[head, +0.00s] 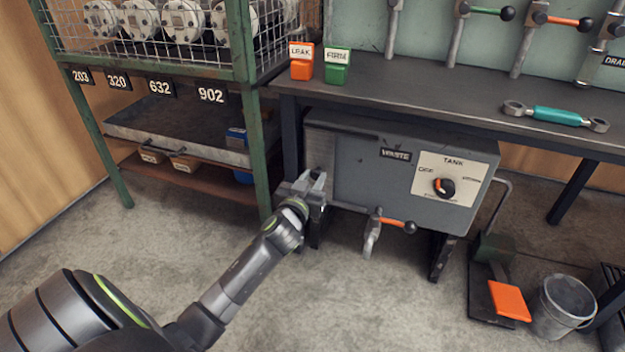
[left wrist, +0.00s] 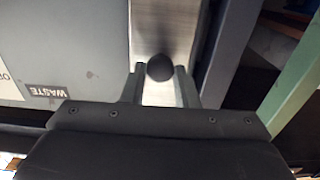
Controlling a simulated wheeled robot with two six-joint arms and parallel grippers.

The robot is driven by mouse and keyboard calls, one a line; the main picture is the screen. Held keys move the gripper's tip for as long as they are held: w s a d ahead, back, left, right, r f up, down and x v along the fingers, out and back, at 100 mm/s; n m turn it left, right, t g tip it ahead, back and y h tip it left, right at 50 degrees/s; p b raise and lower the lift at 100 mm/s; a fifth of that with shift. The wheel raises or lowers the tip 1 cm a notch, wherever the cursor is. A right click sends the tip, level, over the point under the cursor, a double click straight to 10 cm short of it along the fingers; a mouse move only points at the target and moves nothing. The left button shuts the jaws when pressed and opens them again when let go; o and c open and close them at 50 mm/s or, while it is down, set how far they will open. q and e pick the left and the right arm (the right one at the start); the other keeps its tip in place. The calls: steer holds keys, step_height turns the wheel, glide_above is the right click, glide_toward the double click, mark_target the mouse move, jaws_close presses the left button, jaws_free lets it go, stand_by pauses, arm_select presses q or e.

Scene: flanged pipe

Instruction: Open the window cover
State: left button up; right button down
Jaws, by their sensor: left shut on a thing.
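The grey waste tank (head: 365,170) sits under the bench. A pale brushed-metal strip (left wrist: 165,25), which looks like the window cover, runs along the tank's edge in the left wrist view. A round black knob (left wrist: 160,67) stands on it. My left gripper (head: 316,182) is at the tank's left front edge. In the left wrist view its fingers (left wrist: 160,85) are shut on the knob, one on each side. The head view does not show the knob clearly behind the gripper. My right gripper is in neither view.
A tank dial (head: 444,187) and an orange-handled tap (head: 390,222) are on the tank's front. A green rack (head: 262,130) stands close left of the gripper. The bench top (head: 420,95) is above. A bucket (head: 562,305) stands right; the floor in front is clear.

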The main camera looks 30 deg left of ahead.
arm_select(q)
jaws_close()
steer(key=shift+d, duration=0.1)
steer(key=w+d, duration=0.2)
steer(key=d, duration=0.5)
steer(key=shift+d, duration=0.4)
steer(key=o, duration=0.9)
jaws_free()
steer(key=shift+o, duration=0.2)
steer(key=shift+s, duration=0.15)
